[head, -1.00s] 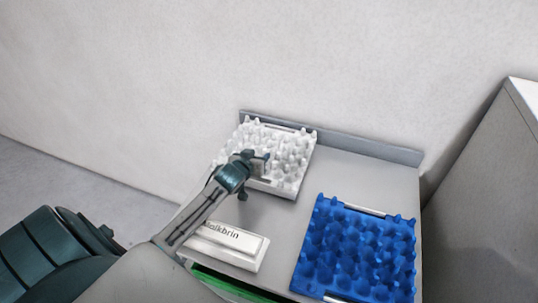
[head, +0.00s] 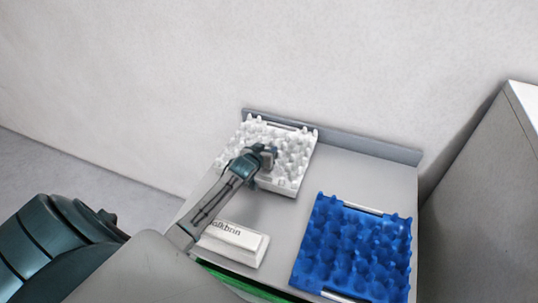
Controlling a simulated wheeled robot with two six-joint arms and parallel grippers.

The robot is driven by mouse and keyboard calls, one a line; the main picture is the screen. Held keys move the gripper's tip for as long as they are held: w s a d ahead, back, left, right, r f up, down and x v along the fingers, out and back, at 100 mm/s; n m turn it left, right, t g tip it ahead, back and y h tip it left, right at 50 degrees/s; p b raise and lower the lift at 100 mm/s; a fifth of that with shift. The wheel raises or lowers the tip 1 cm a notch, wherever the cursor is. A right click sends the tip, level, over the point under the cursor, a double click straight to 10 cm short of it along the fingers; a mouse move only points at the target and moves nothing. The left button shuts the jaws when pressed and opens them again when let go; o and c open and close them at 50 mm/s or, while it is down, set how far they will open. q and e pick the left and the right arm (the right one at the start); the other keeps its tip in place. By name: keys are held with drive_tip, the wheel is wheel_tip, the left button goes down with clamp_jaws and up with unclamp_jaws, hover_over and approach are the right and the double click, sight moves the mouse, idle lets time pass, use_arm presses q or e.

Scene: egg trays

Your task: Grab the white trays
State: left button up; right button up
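A stack of white egg trays (head: 296,150) sits at the back left of the grey table, close to the raised back edge. My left gripper (head: 270,155) is over the front left part of the white trays and hides some of their cups. I cannot tell whether it touches them or whether its fingers are open or shut. My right gripper does not show in the head view.
Blue egg trays (head: 352,248) lie at the front right of the grey table (head: 372,180). A white lettered box (head: 236,246) lies at the front left, under my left arm. A large grey cabinet (head: 490,200) stands to the right. A wall is behind.

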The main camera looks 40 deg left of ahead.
use_arm(q)
clamp_jaws()
drive_tip(key=shift+r, duration=0.1)
